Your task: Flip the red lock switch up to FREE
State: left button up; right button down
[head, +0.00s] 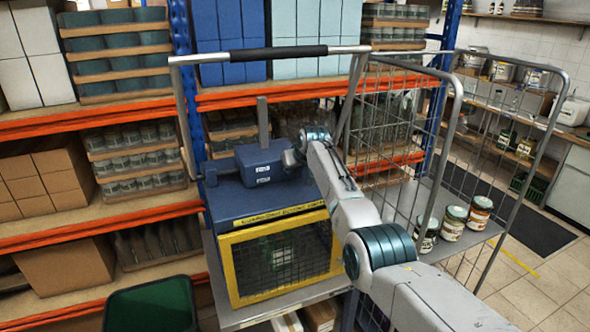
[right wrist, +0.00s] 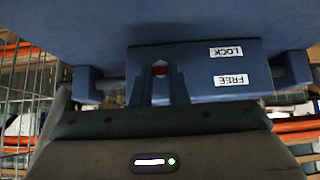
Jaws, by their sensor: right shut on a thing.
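The blue lock housing (head: 255,165) stands on top of a blue machine (head: 225,205) with a yellow-framed mesh door (head: 282,255). My right gripper (head: 291,160) is at the right side of the housing's front. In the right wrist view, the housing (right wrist: 215,65) carries the labels LOCK (right wrist: 226,51) and FREE (right wrist: 233,80), both upside down. A small red piece of the lock switch (right wrist: 160,68) shows between the fingers of my right gripper (right wrist: 160,82), which is shut on it. The fingers hide most of the switch, so its exact position is unclear. My left gripper is not in view.
The machine sits on a wire-sided trolley with a black-gripped handle (head: 265,54). Several jars (head: 453,223) stand on the trolley's right part. Orange-beamed shelves (head: 100,237) with boxes stand behind and left. A green bin (head: 150,305) is at the lower left.

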jog(key=shift+f, duration=0.1)
jog(key=c, duration=1.4)
grip_release()
jog(key=shift+s, duration=0.1)
jog(key=b+v, duration=0.5)
jog(key=v, duration=0.5)
jog(key=shift+s+r, duration=0.2)
jog(key=shift+r, duration=0.15)
jog(key=shift+d+f, duration=0.1)
